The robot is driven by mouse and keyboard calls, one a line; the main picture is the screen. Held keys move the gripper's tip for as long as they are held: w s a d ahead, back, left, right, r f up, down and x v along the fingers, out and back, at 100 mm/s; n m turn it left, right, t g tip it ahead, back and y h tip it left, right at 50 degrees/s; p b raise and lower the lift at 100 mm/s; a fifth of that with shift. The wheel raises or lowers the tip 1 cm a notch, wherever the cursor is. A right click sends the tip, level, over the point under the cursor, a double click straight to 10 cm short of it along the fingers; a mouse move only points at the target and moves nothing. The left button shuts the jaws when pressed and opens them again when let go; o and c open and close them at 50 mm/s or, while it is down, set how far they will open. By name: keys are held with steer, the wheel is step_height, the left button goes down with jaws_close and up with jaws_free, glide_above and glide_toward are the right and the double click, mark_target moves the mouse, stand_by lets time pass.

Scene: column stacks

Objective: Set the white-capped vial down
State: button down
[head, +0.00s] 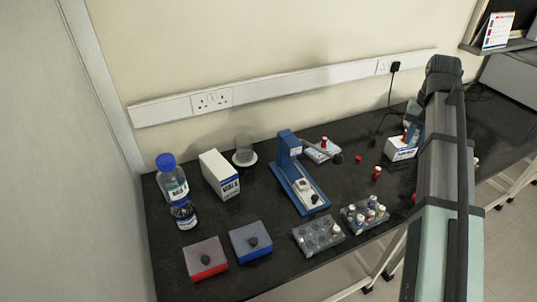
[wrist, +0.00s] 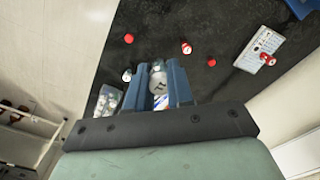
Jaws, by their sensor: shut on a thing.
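In the wrist view, my gripper (wrist: 157,68) has its two blue fingers closed on a white-capped vial (wrist: 159,84). The round white cap faces the camera, and part of the body shows below it between the fingers. The dark bench top (wrist: 165,22) lies beyond the fingertips. I cannot tell whether the vial touches it.
A clear rack (head: 365,216) holds several vials; another clear rack (head: 318,236) stands left of it. A red-capped vial (head: 376,173) and a loose red cap (head: 358,159) are on the bench. A white box (head: 400,150) stands near my arm. Bare bench surrounds the red-capped vial.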

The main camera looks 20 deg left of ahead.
steer(key=w+a, duration=0.3)
steer(key=a, duration=0.9)
steer(key=w+a, duration=0.4)
steer(key=a, duration=0.7)
steer(key=s+a, duration=0.2)
steer(key=a, duration=2.2)
steer(key=shift+n, duration=0.4)
steer(key=shift+w+d+f, duration=0.1)
steer(key=shift+d+f, duration=0.05)
steer(key=shift+f, duration=5.15)
steer(key=shift+w+d+f, duration=0.1)
steer(key=shift+d+f, duration=0.05)
steer(key=shift+f, duration=5.15)
steer(key=shift+f, duration=0.1)
steer(key=c, duration=1)
jaws_free()
